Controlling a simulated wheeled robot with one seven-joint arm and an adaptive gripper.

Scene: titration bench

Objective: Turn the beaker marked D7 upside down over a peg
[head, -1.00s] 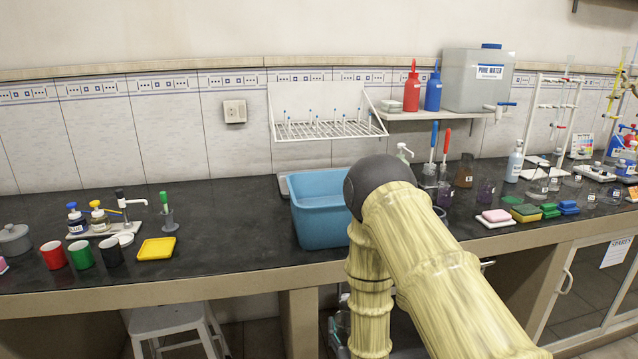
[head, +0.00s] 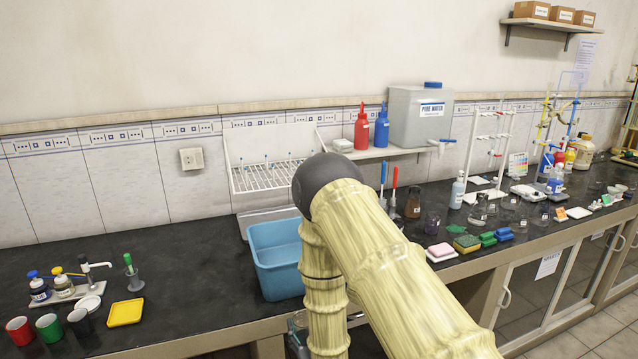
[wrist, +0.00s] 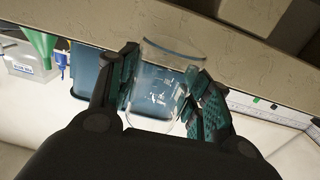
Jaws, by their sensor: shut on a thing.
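In the wrist view my gripper (wrist: 161,97) is shut on a clear glass beaker (wrist: 168,72), with one padded finger on each side of its wall. White print shows on the glass, but I cannot read whether it is D7. The drying rack with blue-tipped pegs (head: 268,174) hangs on the tiled wall, behind and left of my arm. The pegs I can see are bare.
A blue basin (head: 277,262) stands below the rack, partly behind my arm. Sponges (head: 466,243), bottles and glassware crowd the bench to the right. Coloured cups (head: 49,328) and a yellow tray (head: 125,313) are at left. The dark bench between tray and basin is clear.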

